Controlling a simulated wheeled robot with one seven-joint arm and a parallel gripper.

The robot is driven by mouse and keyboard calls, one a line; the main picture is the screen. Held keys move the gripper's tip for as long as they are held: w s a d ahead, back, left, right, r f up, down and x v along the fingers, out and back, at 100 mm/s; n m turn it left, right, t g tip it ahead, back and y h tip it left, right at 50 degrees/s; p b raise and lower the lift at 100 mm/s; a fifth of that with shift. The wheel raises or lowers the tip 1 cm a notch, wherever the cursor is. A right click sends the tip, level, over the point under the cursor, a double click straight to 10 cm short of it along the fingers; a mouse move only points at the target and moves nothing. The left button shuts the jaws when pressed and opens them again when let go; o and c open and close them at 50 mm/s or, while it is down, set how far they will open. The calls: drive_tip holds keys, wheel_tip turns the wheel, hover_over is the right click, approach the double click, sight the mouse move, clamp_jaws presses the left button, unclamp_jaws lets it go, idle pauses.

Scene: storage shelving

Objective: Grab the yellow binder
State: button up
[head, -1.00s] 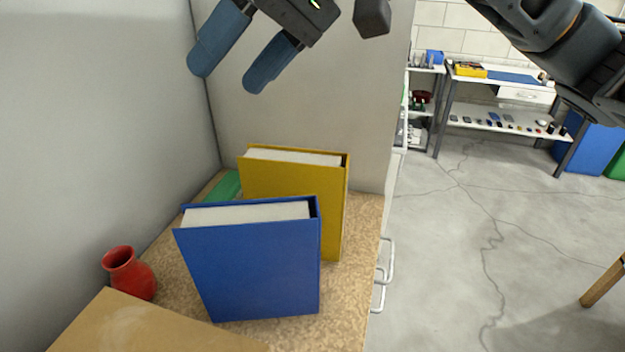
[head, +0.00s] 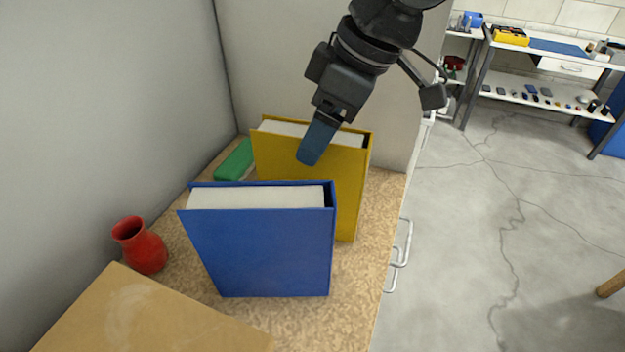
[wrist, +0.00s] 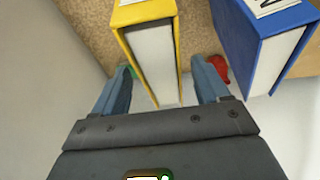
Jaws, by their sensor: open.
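The yellow binder (head: 352,195) stands upright behind the blue binder on the speckled board, its white page edges facing up. In the wrist view the yellow binder (wrist: 150,55) runs between my two open fingers, with visible gaps on both sides. My gripper (wrist: 163,75) points down at it. In the head view one blue finger of my gripper (head: 313,152) overlaps the yellow binder's top edge and front face; the other finger is hidden. I cannot tell how far the fingertips reach below the top edge.
The blue binder (head: 270,255) stands close in front; it also shows right of the fingers in the wrist view (wrist: 262,40). A red vase (head: 142,247) stands left, a green object (head: 237,160) behind. A cardboard-coloured surface (head: 140,318) is in front. Walls close the left and back.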

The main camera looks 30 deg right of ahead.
drive_tip(key=shift+x, duration=1.65)
drive_tip(key=shift+f, duration=0.2)
clamp_jaws()
